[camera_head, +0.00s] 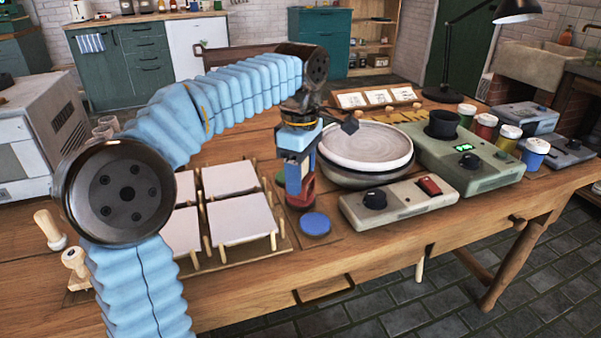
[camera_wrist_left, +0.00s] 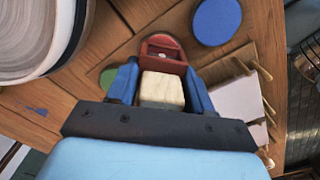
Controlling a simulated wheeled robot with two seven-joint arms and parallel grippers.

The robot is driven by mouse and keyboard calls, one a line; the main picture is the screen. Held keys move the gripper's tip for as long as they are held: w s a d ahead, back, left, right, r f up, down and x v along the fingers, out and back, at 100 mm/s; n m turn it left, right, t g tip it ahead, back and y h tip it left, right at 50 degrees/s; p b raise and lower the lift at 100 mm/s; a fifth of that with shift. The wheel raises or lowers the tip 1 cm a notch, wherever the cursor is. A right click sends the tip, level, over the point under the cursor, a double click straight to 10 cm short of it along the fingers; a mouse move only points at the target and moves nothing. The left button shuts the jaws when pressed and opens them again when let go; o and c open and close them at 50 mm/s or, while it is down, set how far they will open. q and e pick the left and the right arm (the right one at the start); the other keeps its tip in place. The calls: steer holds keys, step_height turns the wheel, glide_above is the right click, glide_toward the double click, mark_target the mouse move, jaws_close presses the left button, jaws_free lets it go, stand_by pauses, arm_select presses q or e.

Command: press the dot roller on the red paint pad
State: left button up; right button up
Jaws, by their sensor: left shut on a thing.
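My left gripper (camera_head: 299,165) is shut on the wooden handle of the dot roller. The red paint pad (camera_head: 302,203) is directly below, between the green pad (camera_head: 280,178) and the blue pad (camera_head: 315,224). The gripper and roller hide much of the red pad. The roller head is at or just above it; I cannot tell whether they touch. My right gripper is not in view.
White square tiles (camera_head: 240,218) on a wooden rack stand left of the pads. A wheel with a round plate (camera_head: 365,146) is at the right, behind a grey control box (camera_head: 398,201). Paint jars (camera_head: 485,127) stand farther right. Wooden-handled tools (camera_head: 50,228) stand at the left.

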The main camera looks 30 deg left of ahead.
arm_select(q)
steer(key=shift+f+b, duration=0.3)
steer(key=shift+f, duration=0.2)
stand_by(0.5)
steer(key=shift+f, duration=0.2)
stand_by(1.7)
steer(key=shift+p, duration=0.3)
step_height(320, 180, up, 3)
steer(key=shift+f+p, duration=0.1)
steer(key=shift+p, duration=1.15)
steer(key=shift+r, duration=2.2)
